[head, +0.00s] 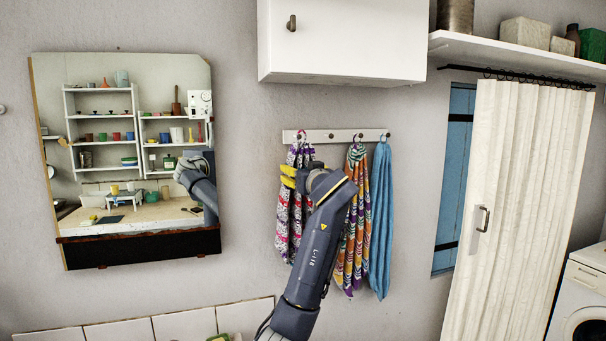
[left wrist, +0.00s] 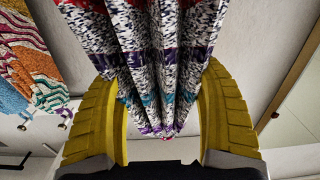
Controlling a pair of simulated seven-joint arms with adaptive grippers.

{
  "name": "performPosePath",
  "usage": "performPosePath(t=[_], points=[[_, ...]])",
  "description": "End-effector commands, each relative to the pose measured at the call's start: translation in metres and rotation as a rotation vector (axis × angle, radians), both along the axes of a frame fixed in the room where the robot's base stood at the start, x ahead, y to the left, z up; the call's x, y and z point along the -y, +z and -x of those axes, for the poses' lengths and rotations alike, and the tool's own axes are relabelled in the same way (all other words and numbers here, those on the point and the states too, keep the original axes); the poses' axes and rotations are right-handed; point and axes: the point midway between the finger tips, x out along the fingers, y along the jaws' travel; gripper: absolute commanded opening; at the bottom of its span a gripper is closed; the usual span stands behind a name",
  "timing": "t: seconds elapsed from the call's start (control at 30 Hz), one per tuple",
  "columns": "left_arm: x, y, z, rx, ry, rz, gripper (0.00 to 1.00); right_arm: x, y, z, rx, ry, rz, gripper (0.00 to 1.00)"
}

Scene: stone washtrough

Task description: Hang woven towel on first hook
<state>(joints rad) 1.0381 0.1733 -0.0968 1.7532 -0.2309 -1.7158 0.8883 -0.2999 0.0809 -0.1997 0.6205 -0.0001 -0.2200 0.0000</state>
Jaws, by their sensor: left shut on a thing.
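The woven towel (head: 283,213), white and black speckled with red and purple bands, hangs in folds at the left end of the white hook rail (head: 345,135). Its top is at the first hook (head: 301,134); I cannot tell whether its loop is around the hook or only in front of it. My left gripper (head: 288,177) is at the towel's upper part, its yellow fingers shut on it. In the left wrist view, the towel (left wrist: 165,50) runs down between the two fingers (left wrist: 160,72). My arm hides part of the towel. My right gripper is not in view.
A zigzag multicoloured towel (head: 352,245) and a blue towel (head: 381,220) hang just right of my arm. The second hook (head: 331,135) looks empty. A white cabinet (head: 345,45) is above the rail. A mirror (head: 130,155) is on the wall at left.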

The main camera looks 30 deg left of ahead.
Motion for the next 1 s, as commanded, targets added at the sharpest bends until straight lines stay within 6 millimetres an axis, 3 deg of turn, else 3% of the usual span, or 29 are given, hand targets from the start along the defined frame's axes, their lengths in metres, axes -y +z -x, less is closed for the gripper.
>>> performPosePath(t=[1.0], points=[[-0.033, -0.011, -0.028, -0.001, 0.001, 0.000, 0.22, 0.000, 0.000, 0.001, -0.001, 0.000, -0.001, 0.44]])
